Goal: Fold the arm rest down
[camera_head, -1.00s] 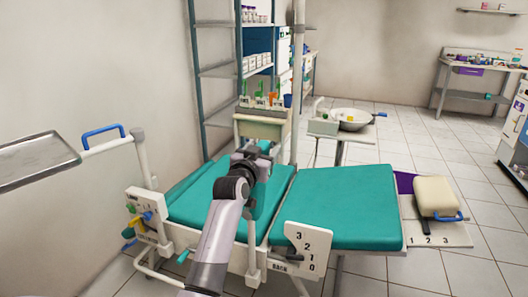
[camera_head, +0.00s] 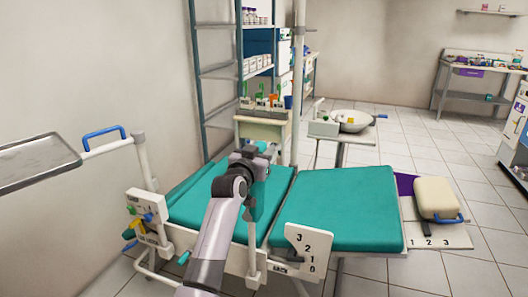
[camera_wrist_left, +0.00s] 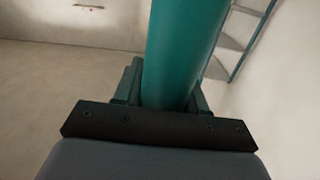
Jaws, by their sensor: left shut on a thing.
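The dental chair has a teal seat pad (camera_head: 340,207) and a teal back section (camera_head: 198,202) to its left. My left gripper (camera_head: 258,160) is above the chair, near where the two pads meet. In the left wrist view a teal padded bar, which looks like the arm rest (camera_wrist_left: 182,50), runs up from between the fingers of my left gripper (camera_wrist_left: 160,98), which is shut on it. In the head view the bar is mostly hidden behind my wrist; a small teal part (camera_head: 262,146) shows beyond it. My right gripper is not in view.
A metal tray (camera_head: 38,160) on a white arm with a blue handle stands at the left. A white numbered plate (camera_head: 306,250) is on the chair's near side. Behind are an instrument stand (camera_head: 262,128), a basin (camera_head: 352,120) and shelves. A cream headrest (camera_head: 436,197) is at the right.

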